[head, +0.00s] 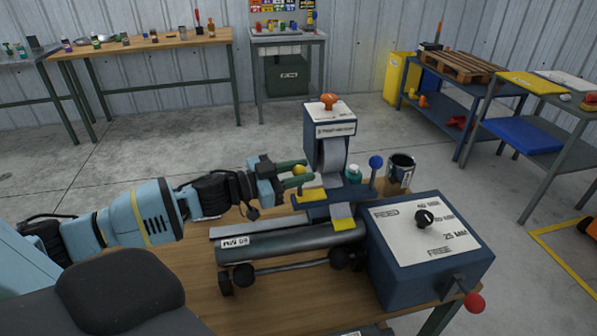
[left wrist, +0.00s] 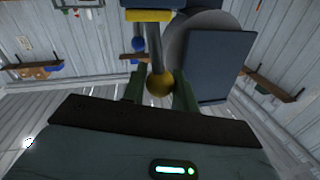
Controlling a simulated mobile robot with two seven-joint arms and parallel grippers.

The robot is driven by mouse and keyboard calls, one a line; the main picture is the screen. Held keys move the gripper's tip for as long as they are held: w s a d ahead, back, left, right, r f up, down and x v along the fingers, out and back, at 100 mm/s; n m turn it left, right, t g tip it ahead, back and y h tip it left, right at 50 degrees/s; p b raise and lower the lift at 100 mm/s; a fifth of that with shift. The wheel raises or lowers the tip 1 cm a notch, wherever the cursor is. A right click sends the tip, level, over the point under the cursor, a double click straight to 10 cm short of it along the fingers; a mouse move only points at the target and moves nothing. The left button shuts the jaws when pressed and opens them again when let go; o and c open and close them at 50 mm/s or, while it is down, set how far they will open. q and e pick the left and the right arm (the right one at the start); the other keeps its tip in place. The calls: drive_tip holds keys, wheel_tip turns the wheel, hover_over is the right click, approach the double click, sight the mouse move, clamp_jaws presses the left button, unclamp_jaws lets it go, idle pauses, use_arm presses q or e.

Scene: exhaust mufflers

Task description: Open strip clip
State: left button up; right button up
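The strip clip shows as a lever with a yellow ball knob (head: 299,170) on the front of the blue strip dispenser (head: 318,149). The ball knob also shows in the left wrist view (left wrist: 160,84), on the end of a grey rod. My left gripper (head: 298,171) has its two green fingers apart, one on each side of the knob. In the left wrist view the fingers (left wrist: 159,92) show gaps to the ball, so I see no grip on it. The clip's jaw is partly hidden behind the fingers. My right gripper is not in view.
A grey muffler tube (head: 290,243) lies on rollers on the wooden bench (head: 270,290). Right of it stands a blue control box (head: 425,250) with a black dial and a red-knobbed lever (head: 474,303). A blue-knobbed lever (head: 375,163) and an open can (head: 400,171) stand close behind.

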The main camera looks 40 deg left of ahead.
use_arm(q)
clamp_jaws()
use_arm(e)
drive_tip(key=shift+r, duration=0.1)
